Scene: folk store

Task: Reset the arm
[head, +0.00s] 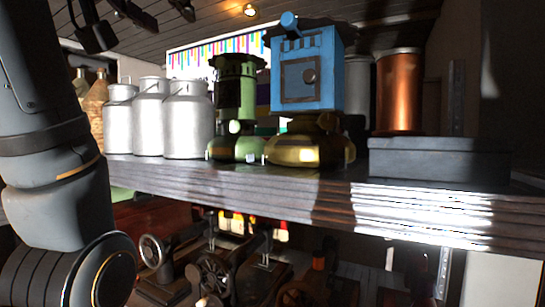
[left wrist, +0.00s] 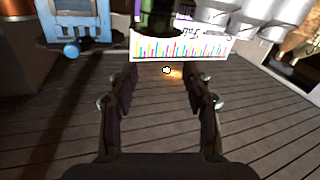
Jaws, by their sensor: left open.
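My left gripper (head: 136,17) shows as dark fingers at the top left of the head view, raised above the shelf and partly cut off by the frame edge. In the left wrist view my left gripper (left wrist: 161,76) has its two fingers apart with nothing between them. That view is upside down, with the plank ceiling (left wrist: 260,115) behind the fingers. My left arm fills the left side of the head view. My right gripper is in neither view.
Old sewing machines (head: 225,270) stand below. A striped sign (left wrist: 180,48) is behind the lanterns.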

